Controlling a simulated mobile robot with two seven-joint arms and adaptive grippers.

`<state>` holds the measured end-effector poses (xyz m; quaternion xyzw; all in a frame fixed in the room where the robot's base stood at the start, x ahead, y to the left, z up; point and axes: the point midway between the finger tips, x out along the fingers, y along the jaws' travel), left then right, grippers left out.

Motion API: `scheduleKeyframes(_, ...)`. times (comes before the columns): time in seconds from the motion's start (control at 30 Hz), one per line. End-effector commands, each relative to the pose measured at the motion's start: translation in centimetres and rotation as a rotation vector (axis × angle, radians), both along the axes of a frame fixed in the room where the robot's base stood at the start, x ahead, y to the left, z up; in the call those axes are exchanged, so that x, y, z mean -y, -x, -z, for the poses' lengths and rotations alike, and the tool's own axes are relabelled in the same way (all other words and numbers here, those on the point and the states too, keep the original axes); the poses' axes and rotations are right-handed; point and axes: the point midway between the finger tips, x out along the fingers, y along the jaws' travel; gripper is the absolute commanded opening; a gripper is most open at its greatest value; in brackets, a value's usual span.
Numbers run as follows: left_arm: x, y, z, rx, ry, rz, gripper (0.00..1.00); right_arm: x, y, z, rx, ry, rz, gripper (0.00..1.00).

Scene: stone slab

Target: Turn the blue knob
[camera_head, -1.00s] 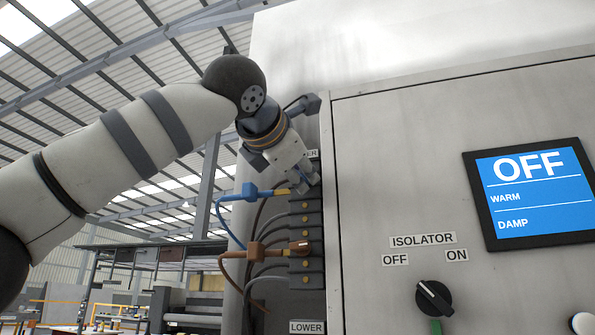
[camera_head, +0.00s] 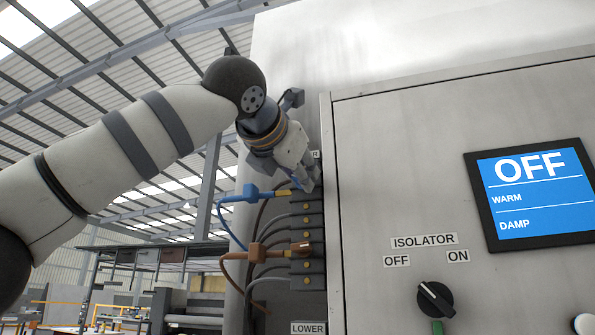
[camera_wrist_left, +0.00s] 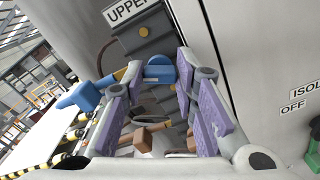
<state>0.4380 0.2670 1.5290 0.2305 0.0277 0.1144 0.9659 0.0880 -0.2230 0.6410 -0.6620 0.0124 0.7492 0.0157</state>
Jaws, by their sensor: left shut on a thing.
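The blue knob (camera_wrist_left: 160,73) shows in the left wrist view as a short blue piece with a rounded end. It lies between the fingertips of my left gripper (camera_wrist_left: 162,82), just below the UPPER label. In the head view my left gripper (camera_head: 307,181) is at the top of the terminal strip and hides the knob there. It is shut on the blue knob, though the exact contact is hard to see. A blue connector with a cable (camera_head: 251,191) sits just left of the fingers. My right gripper is not in view.
A brown connector (camera_head: 257,251) and several dark cables run along the strip below. The grey cabinet door (camera_head: 385,150) stands close to the right of my gripper, with a display (camera_head: 530,192) and a black isolator switch (camera_head: 434,298). Open hall lies left.

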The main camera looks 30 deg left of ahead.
Motion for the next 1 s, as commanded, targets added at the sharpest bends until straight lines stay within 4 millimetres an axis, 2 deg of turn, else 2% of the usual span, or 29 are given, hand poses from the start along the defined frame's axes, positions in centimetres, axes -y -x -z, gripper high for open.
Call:
scheduleKeyframes(0.27, 0.0, 0.1, -0.1, 0.003, -0.001, 0.0, 0.0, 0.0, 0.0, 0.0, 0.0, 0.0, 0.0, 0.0)
scheduleKeyframes(0.3, 0.0, 0.1, -0.1, 0.003, -0.001, 0.0, 0.36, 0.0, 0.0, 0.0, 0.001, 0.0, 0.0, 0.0)
scheduleKeyframes(0.37, 0.0, 0.1, -0.1, 0.003, -0.001, 0.0, 0.47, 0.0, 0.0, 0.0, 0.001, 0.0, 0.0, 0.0)
scheduleKeyframes(0.7, 0.2, 0.5, 0.0, 0.001, -0.001, 0.004, 0.47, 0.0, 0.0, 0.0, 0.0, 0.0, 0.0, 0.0)
scheduleKeyframes(0.77, 0.5, 1.5, -0.1, 0.002, -0.001, 0.004, 0.47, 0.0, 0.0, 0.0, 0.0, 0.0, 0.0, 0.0)
scheduleKeyframes(1.0, 1.9, 7.8, -0.1, 0.005, -0.002, 0.003, 0.47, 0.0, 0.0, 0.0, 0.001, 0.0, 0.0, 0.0)
